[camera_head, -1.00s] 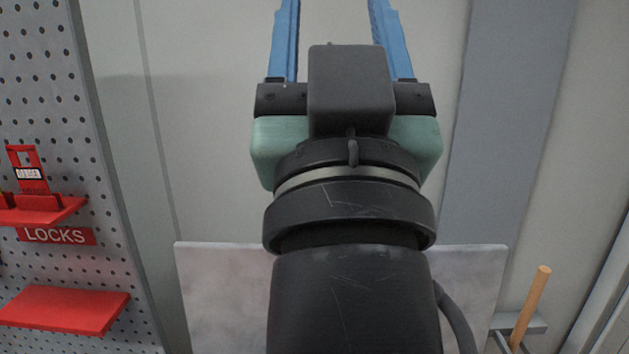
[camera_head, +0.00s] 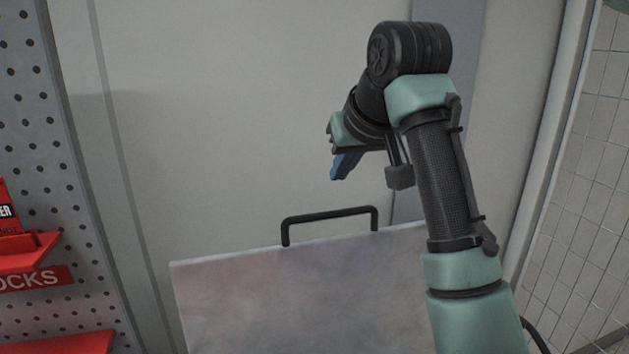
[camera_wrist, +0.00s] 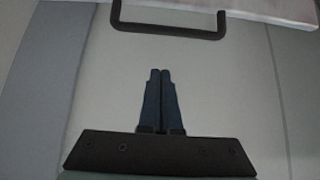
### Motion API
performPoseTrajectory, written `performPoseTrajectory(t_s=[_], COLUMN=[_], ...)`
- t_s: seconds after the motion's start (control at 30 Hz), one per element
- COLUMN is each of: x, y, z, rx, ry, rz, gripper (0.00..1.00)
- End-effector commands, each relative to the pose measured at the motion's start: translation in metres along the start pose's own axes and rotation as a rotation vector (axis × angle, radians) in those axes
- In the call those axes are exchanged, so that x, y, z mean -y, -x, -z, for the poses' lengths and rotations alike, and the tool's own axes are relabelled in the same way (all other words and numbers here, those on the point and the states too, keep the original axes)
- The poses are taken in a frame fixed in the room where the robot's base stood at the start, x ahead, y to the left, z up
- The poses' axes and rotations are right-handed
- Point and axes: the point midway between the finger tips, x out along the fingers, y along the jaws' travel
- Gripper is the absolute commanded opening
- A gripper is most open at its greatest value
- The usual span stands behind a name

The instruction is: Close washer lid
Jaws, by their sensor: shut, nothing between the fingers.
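The washer lid (camera_head: 290,300) is a flat grey metal panel standing raised in the lower middle of the head view. A black bar handle (camera_head: 330,214) sticks up from its top edge. My gripper (camera_head: 338,178) is above and to the right of the handle, apart from it, with blue fingers pointing down and left. In the wrist view, the blue fingers (camera_wrist: 159,72) are together with nothing between them. There the handle (camera_wrist: 168,31) and the lid's edge (camera_wrist: 225,8) show at the top, beyond the fingertips. The washer's body is out of view.
A grey pegboard (camera_head: 40,130) with a red shelf (camera_head: 28,254) and a red locks sign (camera_head: 38,279) stands at the left. A pale wall panel (camera_head: 220,120) is behind the lid. A tiled wall (camera_head: 590,170) is at the right. Space around the handle looks clear.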

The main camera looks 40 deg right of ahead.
Motion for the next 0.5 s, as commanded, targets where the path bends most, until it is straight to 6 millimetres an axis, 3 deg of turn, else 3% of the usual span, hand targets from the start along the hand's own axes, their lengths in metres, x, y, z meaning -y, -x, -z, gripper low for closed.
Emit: performPoseTrajectory(t_s=[0.4, 0.47, 0.5], x=[0.001, 0.001, 0.0], y=[-0.078, -0.089, -0.085], z=[0.002, 0.002, -0.002], rx=[0.003, 0.003, -0.002], ry=[0.0, 0.0, 0.001], rz=[0.001, 0.0, -0.001], gripper=[0.0, 0.0, 0.0])
